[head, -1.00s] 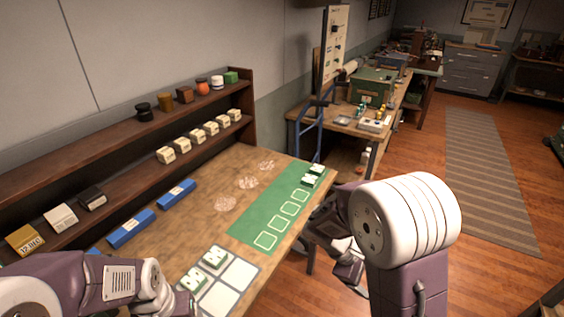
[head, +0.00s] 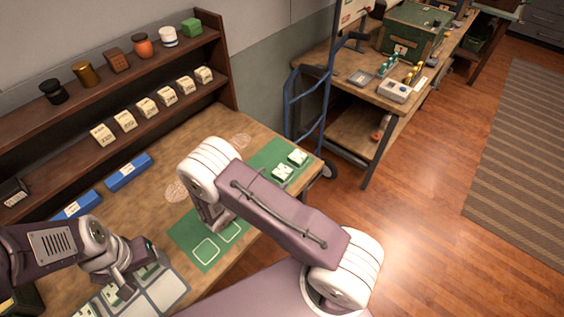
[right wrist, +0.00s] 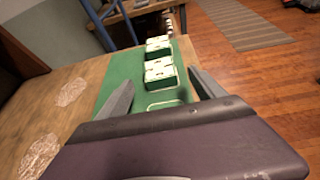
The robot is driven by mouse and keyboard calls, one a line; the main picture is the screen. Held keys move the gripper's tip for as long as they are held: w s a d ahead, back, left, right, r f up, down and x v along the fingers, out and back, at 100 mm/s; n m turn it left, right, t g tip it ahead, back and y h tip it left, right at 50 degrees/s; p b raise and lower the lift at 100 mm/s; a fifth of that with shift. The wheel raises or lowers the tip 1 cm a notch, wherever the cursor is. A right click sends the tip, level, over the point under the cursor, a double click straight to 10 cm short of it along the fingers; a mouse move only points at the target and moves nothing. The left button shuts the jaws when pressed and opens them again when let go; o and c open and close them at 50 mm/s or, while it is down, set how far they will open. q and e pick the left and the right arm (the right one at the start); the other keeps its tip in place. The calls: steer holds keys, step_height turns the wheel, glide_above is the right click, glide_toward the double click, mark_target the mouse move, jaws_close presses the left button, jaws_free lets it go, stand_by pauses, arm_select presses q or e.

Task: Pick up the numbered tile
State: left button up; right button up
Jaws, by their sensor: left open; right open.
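Two white-topped green tiles, a nearer one (head: 282,173) and a farther one (head: 297,158), lie on the far end of the green mat (head: 185,232). The right wrist view also shows the nearer tile (right wrist: 160,72) and the farther tile (right wrist: 157,46); their markings are too small to read. My right gripper (right wrist: 161,78) is open and empty, its fingers on either side of the line to the nearer tile, apart from it. In the head view its fingers are hidden by my arm. My left gripper (head: 130,282) is open, low over the pale squared board (head: 168,291), partly covering tiles there.
A wooden shelf (head: 225,75) with small boxes and jars stands along the wall. Blue boxes (head: 128,172) lie on the table (head: 165,150). A blue hand truck (head: 300,95) stands past the table's far end. Open wood floor lies to the right.

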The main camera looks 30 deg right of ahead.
mark_target(280, 174)
steer(key=v, duration=0.3)
steer(key=shift+a+f, duration=0.1)
steer(key=shift+f, duration=0.2)
steer(key=shift+d, duration=0.25)
steer(key=p+x, duration=0.1)
steer(key=x, duration=0.4)
steer(key=shift+a, duration=0.1)
steer(key=shift+p, duration=0.3)
steer(key=p+x, duration=0.1)
steer(key=x, duration=0.3)
steer(key=shift+w, duration=0.15)
steer(key=shift+w+d+f, duration=0.15)
steer(key=shift+d+f, duration=0.05)
steer(key=shift+d, duration=0.2)
arm_select(q)
steer(key=r, duration=0.1)
steer(key=a+r, duration=0.1)
steer(key=r, duration=0.1)
steer(key=shift+s, duration=0.2)
